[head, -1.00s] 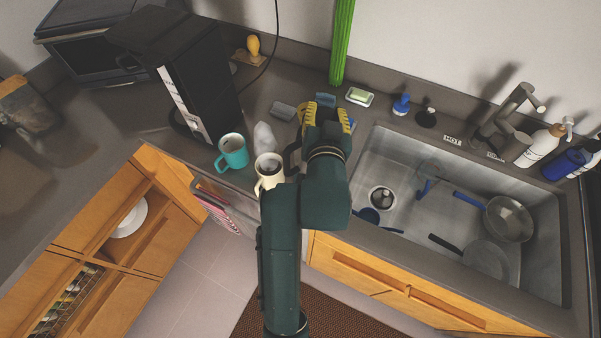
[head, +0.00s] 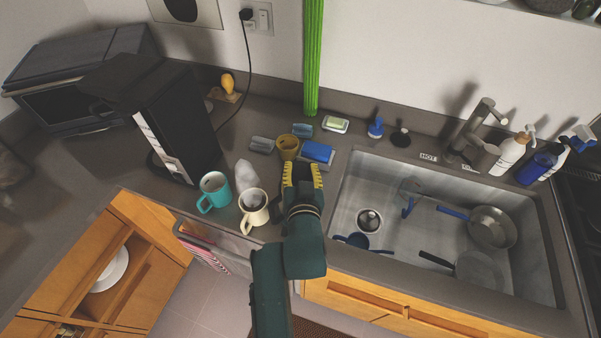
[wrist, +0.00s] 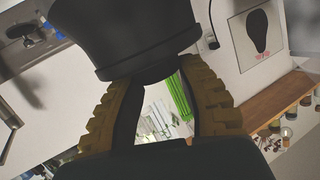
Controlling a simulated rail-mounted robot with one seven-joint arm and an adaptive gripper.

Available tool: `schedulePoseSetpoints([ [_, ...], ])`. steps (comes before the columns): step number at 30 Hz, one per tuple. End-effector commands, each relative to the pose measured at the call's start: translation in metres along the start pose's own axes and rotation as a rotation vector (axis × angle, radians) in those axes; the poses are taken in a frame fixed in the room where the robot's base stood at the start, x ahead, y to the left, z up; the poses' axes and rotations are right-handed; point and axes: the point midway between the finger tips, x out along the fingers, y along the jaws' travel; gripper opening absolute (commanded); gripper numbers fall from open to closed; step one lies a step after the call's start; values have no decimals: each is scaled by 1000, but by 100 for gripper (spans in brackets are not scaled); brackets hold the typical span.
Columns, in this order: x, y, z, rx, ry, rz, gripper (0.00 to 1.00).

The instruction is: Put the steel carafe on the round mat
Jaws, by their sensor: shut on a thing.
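My gripper (head: 302,170) is over the counter beside the sink, its yellow ribbed fingers apart around something. In the wrist view (wrist: 160,95) the fingers are shut on a dark, rounded body with a rim, which I take to be the steel carafe (wrist: 130,35); only part of it shows. In the head view a small brownish round thing (head: 288,142) shows just past the fingertips; I cannot tell whether it is the held thing. I cannot make out a round mat in any view.
A teal mug (head: 214,190), a cream mug (head: 253,208) and a pale lumpy object (head: 246,174) stand left of my gripper. A blue sponge (head: 317,152) lies just beyond. The sink (head: 400,240) with pans is to the right. A black coffee machine (head: 172,125) stands left.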

Motion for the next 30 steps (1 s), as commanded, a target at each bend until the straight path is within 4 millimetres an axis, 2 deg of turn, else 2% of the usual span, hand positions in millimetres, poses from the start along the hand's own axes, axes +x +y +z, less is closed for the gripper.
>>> schedulePoseSetpoints([
  [3, 2, 1, 8, 0, 9, -2, 0],
  [14, 4, 2, 14, 0, 10, -2, 0],
  [15, 4, 3, 18, 0, 1, 0, 45],
  [18, 3, 3, 17, 0, 1, 0, 61],
  [25, 3, 3, 17, 0, 1, 0, 61],
  [28, 2, 2, 11, 0, 2, 0, 61],
  [30, -5, 2, 16, 0, 0, 0, 61],
])
